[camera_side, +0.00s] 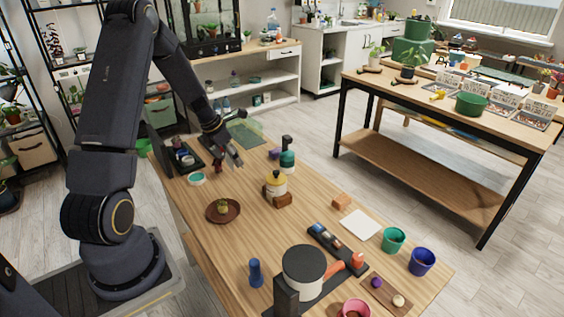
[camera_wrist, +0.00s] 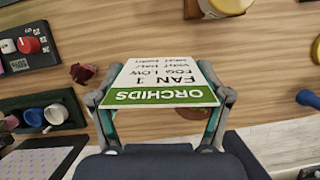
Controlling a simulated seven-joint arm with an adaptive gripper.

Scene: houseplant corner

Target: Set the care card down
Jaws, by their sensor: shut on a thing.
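The care card (camera_wrist: 160,82) is a white card with a green band reading "ORCHIDS" and black lines of text, upside down in the wrist view. My gripper (camera_wrist: 160,92) is shut on it, with one finger at its left edge and one at its right. In the side view my gripper (camera_side: 232,160) hangs over the far left part of the wooden table (camera_side: 315,213). I cannot make out the card clearly there. In the wrist view the card hides part of the tabletop below it.
Near my gripper are a dark tray (camera_side: 183,158), a teal-topped jar (camera_side: 288,160) and a yellow bottle (camera_side: 275,185). A brown saucer (camera_side: 211,214) holds a small plant. A white sheet (camera_side: 361,225) lies farther right. Bare wood shows between the saucer and bottle.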

